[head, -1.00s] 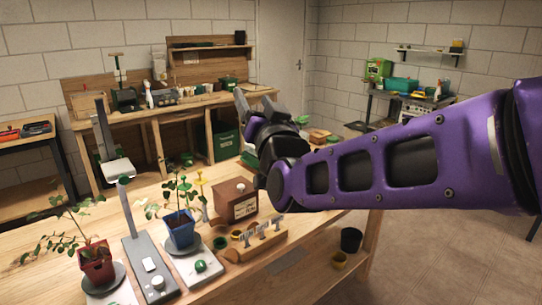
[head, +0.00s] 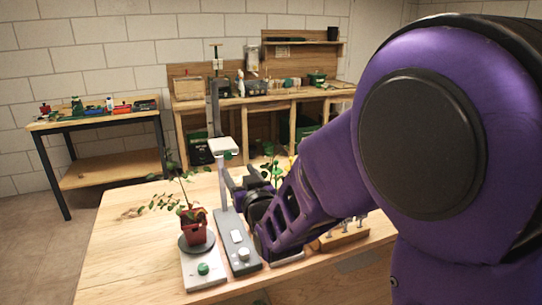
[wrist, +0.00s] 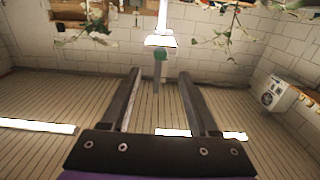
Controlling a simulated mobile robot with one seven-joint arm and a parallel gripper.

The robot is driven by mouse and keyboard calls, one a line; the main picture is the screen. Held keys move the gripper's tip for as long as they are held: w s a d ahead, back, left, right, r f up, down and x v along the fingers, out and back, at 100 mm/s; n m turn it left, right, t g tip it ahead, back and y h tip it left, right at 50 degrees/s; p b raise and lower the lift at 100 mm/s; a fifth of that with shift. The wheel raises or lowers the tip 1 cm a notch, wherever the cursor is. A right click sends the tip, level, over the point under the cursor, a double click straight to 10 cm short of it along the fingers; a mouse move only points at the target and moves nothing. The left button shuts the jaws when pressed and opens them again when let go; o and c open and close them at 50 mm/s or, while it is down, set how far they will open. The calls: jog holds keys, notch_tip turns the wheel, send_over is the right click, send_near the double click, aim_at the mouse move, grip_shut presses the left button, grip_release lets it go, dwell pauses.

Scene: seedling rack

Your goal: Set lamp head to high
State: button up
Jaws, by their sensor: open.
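The lamp has a grey base (head: 237,242) on the bench and a tall post. Its pale lamp head (head: 224,146) sits partway up, with a green knob on its underside. My gripper (head: 238,178) is below and slightly right of the head in the head view, partly hidden by my arm. In the wrist view, which looks upside down, the lamp head (wrist: 160,40) and green knob (wrist: 160,54) lie beyond the fingertips, centred between them. My gripper (wrist: 159,75) is open and empty there. I see no contact with the lamp.
A red-potted plant (head: 193,226) stands left of the lamp on a plate with a green knob. Another plant (head: 270,172) and a wooden label holder (head: 340,237) are partly behind my arm. The left part of the bench (head: 120,250) is clear.

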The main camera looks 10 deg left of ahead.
aim_at(229, 156)
jog(key=x, duration=0.9)
jog(key=shift+a, duration=0.1)
grip_shut()
dwell(1.1)
